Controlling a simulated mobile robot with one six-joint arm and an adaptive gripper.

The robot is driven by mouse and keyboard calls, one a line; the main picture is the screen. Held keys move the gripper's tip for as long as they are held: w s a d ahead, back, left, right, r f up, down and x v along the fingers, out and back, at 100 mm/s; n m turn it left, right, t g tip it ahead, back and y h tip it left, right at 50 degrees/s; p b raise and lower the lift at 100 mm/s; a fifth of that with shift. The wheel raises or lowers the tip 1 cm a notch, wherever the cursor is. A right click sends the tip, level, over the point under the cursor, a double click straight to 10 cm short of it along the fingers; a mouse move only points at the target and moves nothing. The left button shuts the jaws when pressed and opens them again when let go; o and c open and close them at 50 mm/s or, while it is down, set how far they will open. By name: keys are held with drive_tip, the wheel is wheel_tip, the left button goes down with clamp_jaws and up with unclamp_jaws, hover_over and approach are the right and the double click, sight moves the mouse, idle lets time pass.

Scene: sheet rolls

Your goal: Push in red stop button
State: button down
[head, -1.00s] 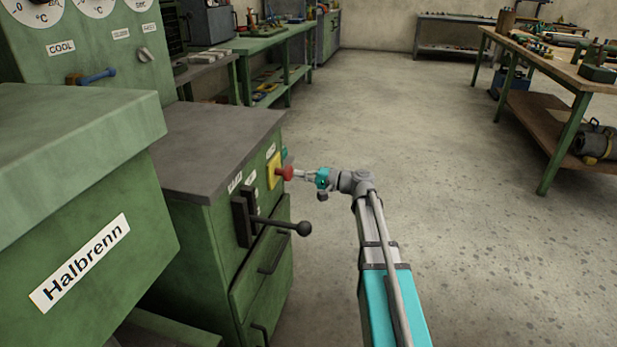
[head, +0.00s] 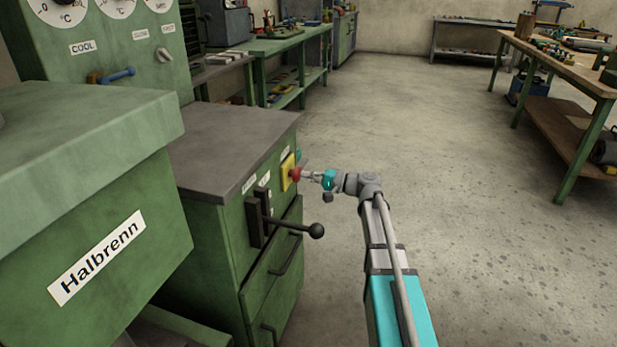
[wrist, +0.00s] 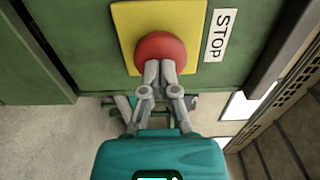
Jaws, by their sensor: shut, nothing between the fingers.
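The red stop button (head: 296,174) sticks out from a yellow plate (head: 287,172) on the side of the green cabinet. In the wrist view the round red button (wrist: 160,50) sits on the yellow plate (wrist: 124,22), beside a label reading STOP (wrist: 221,35). My gripper (head: 305,175) is shut and empty, with its fingertips at the button. In the wrist view my gripper's fingertips (wrist: 160,68) overlap the lower part of the button and appear to touch it. How far the button is pressed in cannot be told.
A black lever with a round knob (head: 316,231) juts from the cabinet below the button. A grey top (head: 225,140) covers the cabinet. A green Halbrenn box (head: 100,225) stands at left. The floor (head: 450,180) at right is clear up to a workbench (head: 560,65).

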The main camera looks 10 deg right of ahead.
drive_tip(key=v, duration=1.4)
idle(0.7)
